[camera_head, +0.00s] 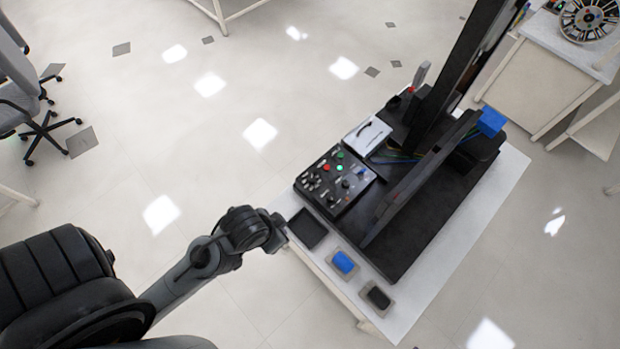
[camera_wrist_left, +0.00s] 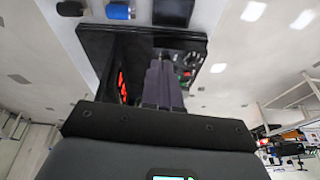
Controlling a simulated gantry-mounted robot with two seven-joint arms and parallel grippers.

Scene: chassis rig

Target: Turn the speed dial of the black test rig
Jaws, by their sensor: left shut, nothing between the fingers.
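The black test rig (camera_head: 440,205) stands on a white table. Its control panel (camera_head: 335,181), with several black knobs and red, green and blue buttons, is at the rig's left side. Which knob is the speed dial is too small to tell. My left gripper (camera_head: 282,228) is at the table's left edge, beside the square black tray and short of the panel. In the left wrist view, the gripper's fingers (camera_wrist_left: 164,62) are together and empty, in front of the rig (camera_wrist_left: 103,45). They partly hide the panel (camera_wrist_left: 188,66) there. My right gripper is out of view.
The black tray (camera_head: 307,229), a blue block (camera_head: 343,262) and a black block (camera_head: 378,297) lie along the table's (camera_head: 415,307) near edge. A tall black post (camera_head: 455,70) and a slanted beam (camera_head: 415,180) rise beside the panel. Open floor lies left.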

